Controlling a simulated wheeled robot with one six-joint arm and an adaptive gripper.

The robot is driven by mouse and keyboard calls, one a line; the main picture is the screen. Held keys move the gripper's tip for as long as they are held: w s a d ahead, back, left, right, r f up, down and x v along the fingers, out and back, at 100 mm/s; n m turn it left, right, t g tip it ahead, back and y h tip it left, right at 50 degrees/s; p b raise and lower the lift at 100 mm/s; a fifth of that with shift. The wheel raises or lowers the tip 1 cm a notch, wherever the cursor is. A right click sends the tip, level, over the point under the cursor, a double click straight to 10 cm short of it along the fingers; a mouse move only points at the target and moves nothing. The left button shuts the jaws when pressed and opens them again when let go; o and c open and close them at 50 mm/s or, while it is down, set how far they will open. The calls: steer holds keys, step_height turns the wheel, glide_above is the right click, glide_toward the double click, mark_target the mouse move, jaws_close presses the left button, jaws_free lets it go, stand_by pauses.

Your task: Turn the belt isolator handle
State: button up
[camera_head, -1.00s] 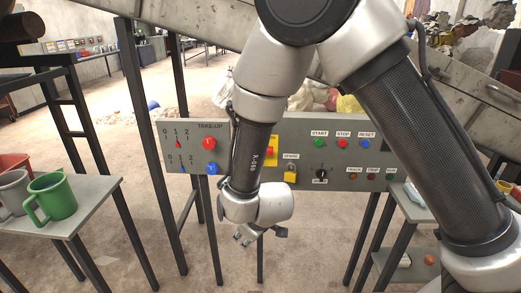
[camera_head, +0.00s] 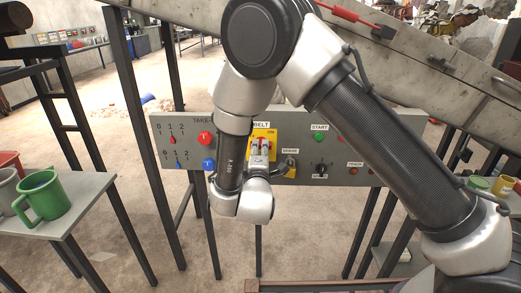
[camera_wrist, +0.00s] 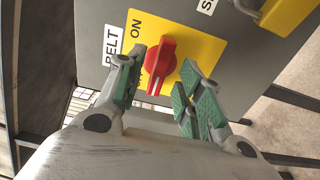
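The belt isolator handle (camera_wrist: 160,64) is a red rotary knob on a yellow plate (camera_wrist: 188,45) marked ON, beside a BELT label, in the wrist view. My gripper (camera_wrist: 157,88) is open, with a green-padded finger on each side of the handle. The handle lies between the fingertips with gaps showing; I cannot tell whether either pad touches it. In the head view, the yellow plate (camera_head: 271,136) shows partly behind my gripper (camera_head: 260,146), which faces the panel. The handle is mostly hidden there.
The grey panel (camera_head: 345,172) also carries take-up switches, a yellow padlock (camera_head: 291,168) right of the isolator, and start buttons. A table with a green mug (camera_head: 42,196) stands at left. Dark frame posts stand around the panel.

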steer(key=shift+w, duration=0.9)
jaws_close()
